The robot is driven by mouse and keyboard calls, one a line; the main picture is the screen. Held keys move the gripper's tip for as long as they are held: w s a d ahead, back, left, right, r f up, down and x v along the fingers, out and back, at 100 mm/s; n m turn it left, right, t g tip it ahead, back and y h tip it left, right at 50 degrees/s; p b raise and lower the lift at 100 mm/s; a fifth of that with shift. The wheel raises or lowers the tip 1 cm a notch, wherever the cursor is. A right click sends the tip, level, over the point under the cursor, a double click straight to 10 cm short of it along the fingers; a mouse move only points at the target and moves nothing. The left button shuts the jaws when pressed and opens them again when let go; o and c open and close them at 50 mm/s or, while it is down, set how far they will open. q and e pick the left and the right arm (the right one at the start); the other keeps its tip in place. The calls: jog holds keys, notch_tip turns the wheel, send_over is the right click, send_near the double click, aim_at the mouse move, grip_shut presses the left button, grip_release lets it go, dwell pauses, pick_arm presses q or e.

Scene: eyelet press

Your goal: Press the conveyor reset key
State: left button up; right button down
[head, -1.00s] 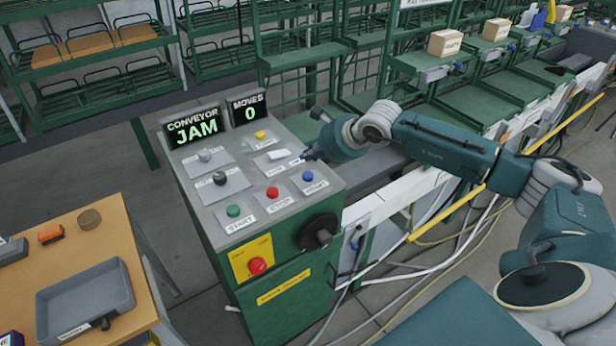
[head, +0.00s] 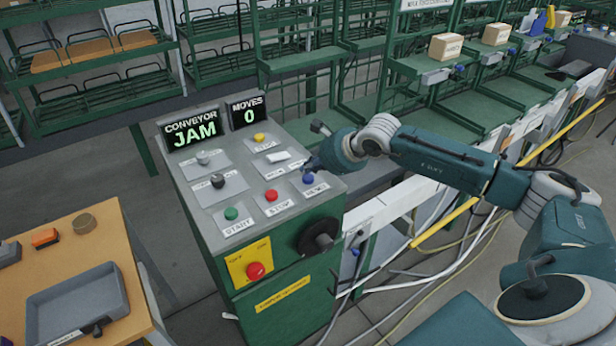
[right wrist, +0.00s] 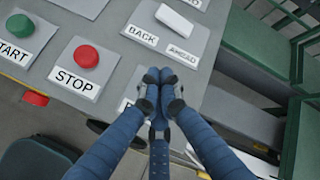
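The control panel (head: 240,205) is a grey sloped top on a green cabinet. The reset key appears to be the blue button (head: 308,179) at its right edge; the label below it is blurred. My right gripper (head: 306,166) is just above and behind this button in the head view. In the right wrist view, my right gripper's fingertips (right wrist: 160,76) are together with nothing between them. They cover the blue button there, and only the start of its label (right wrist: 127,104) shows. I cannot tell if they touch it. My left gripper is not in view.
The red STOP button (head: 271,195), green START button (head: 231,213) and white rocker switch (head: 278,157) are close by. A yellow button (head: 259,137) and two knobs are farther off. The display (head: 194,129) reads CONVEYOR JAM. A red emergency button (head: 256,271) is on the front.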

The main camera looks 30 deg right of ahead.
aim_at(309, 179)
dwell(0.8)
jog(key=shift+f+b, duration=0.4)
jog(key=shift+b, duration=0.35)
jog(key=shift+f+b, duration=0.55)
jog(key=shift+b, duration=0.05)
dwell(0.4)
jog(key=shift+r, duration=0.95)
jog(key=shift+p, duration=0.3)
jog(key=shift+r+p, duration=1.05)
jog(key=shift+r, duration=1.5)
jog(key=shift+a+f, duration=0.1)
